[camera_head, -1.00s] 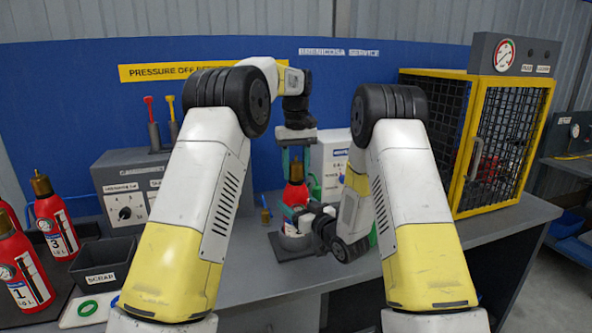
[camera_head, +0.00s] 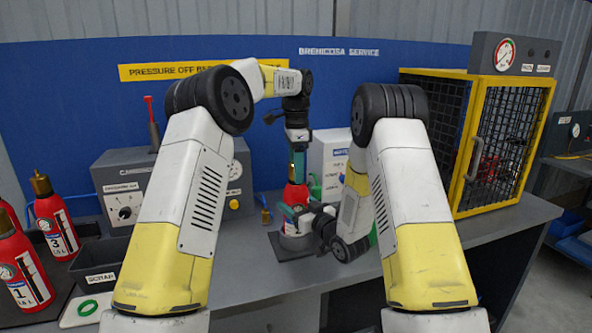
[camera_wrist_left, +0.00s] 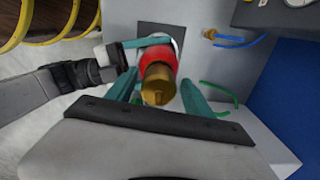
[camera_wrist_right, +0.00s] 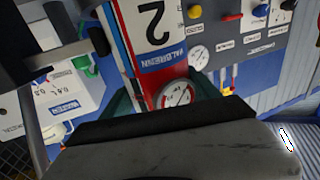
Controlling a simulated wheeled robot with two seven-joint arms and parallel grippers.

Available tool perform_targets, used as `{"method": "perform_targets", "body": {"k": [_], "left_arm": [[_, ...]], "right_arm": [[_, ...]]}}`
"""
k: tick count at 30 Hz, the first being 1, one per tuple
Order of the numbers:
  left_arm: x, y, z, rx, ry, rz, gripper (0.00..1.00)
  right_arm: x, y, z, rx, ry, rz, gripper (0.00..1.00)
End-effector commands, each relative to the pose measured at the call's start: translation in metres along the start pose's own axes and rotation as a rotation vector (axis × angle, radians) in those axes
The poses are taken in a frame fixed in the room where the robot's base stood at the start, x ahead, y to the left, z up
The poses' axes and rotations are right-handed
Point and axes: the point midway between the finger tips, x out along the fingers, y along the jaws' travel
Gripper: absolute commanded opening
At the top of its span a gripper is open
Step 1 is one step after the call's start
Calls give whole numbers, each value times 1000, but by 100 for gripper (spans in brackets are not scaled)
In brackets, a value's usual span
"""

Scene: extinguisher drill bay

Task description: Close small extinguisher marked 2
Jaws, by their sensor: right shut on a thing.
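The small red extinguisher (camera_head: 296,194) stands upright in a holder on the bench. Its label (camera_wrist_right: 152,22) reads 2 in the right wrist view, above a round gauge (camera_wrist_right: 176,95). My right gripper (camera_head: 292,213) is shut on the extinguisher's body from the side. My left gripper (camera_head: 297,165) points down from above. In the left wrist view its teal fingers (camera_wrist_left: 160,88) stand apart on either side of the brass valve (camera_wrist_left: 157,84), with visible gaps. In the head view the near finger hides the valve.
Extinguishers 3 (camera_head: 55,225) and 1 (camera_head: 25,270) stand at the left by the scrap bin (camera_head: 100,262). A grey control box (camera_head: 125,190) and a white box (camera_head: 330,165) stand behind. A yellow mesh cage (camera_head: 505,140) takes the right end.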

Motion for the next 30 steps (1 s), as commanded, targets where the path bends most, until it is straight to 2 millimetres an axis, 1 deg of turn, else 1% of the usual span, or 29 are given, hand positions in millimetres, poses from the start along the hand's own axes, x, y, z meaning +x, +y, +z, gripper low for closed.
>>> {"method": "perform_targets", "body": {"k": [9,13,17,21,24,27,30], "left_arm": [[0,1,0,-1,-1,3,67],[-8,1,-1,-1,-1,2,67],[-30,0,-1,-1,1,0,67],[-61,0,-1,-1,2,-1,67],[-78,-1,-2,-1,1,0,67],[-93,-1,-2,-1,1,1,67],[-101,-2,-2,0,0,1,67]], "right_arm": [[0,0,0,1,0,-1,0],[0,0,0,1,0,-1,0],[0,0,0,1,0,0,0],[0,0,0,1,0,0,0],[0,0,0,1,0,0,0],[0,0,0,2,0,0,0],[0,0,0,2,0,0,0]]}}
